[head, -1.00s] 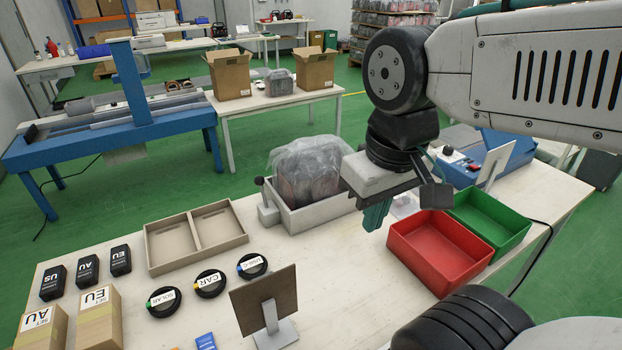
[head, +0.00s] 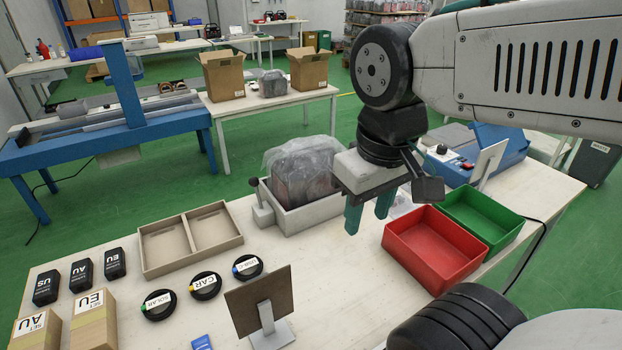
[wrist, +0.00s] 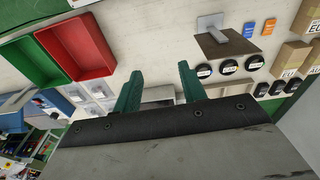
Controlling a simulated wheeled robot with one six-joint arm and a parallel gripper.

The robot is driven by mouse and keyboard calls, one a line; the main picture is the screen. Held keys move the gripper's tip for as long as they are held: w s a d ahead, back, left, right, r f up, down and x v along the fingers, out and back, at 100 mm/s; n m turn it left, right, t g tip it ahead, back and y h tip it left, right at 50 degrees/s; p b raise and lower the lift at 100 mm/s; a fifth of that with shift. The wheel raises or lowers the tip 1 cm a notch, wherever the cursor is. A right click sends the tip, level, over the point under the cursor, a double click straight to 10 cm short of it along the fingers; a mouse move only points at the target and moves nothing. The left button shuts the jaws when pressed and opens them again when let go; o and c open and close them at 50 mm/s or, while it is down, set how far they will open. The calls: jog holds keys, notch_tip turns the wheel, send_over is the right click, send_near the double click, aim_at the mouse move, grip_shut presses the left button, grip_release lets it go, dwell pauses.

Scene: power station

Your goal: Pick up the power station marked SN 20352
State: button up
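A grey open box (head: 318,215) on the near table holds a bulky dark reddish load under clear plastic wrap (head: 300,165). The load may be power stations, but the wrap blurs it and I can read no SN 20352 mark in any view. My gripper (head: 368,222) hangs above the table, right of the wrapped load and left of the red bin. Its two teal fingers point down, apart, with nothing between them. The wrist view also shows the gripper (wrist: 158,80) with its fingers spread.
A red bin (head: 432,270) and a green bin (head: 490,235) stand at the right. An empty divided tray (head: 160,270) lies left of the grey box. In front are round labelled pucks (head: 206,286), black adapters (head: 80,275), cartons (head: 95,320) and a propped brown panel (head: 258,305).

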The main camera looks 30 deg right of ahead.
jog(key=shift+o, duration=0.2)
jog(key=w+d+r+n+g+h, duration=0.1)
jog(key=w+d+n+h, duration=0.3)
jog(key=w, duration=0.6)
jog(key=shift+w+d+n+g, duration=0.25)
jog(key=shift+w+n+g, duration=0.1)
jog(key=shift+n+g, duration=0.35)
jog(key=n+t+h, duration=0.1)
jog(key=n+h, duration=0.9)
jog(key=n, duration=0.2)
send_near(305, 149)
jog(key=shift+s+d+f, duration=0.15)
jog(key=shift+s+d, duration=0.05)
jog(key=shift+d, duration=0.25)
jog(key=shift+s+d+f, duration=0.15)
jog(key=shift+d, duration=0.35)
jog(key=shift+w+d+f, duration=0.1)
jog(key=shift+d+f, duration=0.05)
jog(key=shift+d, duration=0.1)
jog(key=x, duration=0.7)
jog(key=shift+w, duration=0.1)
grip_shut()
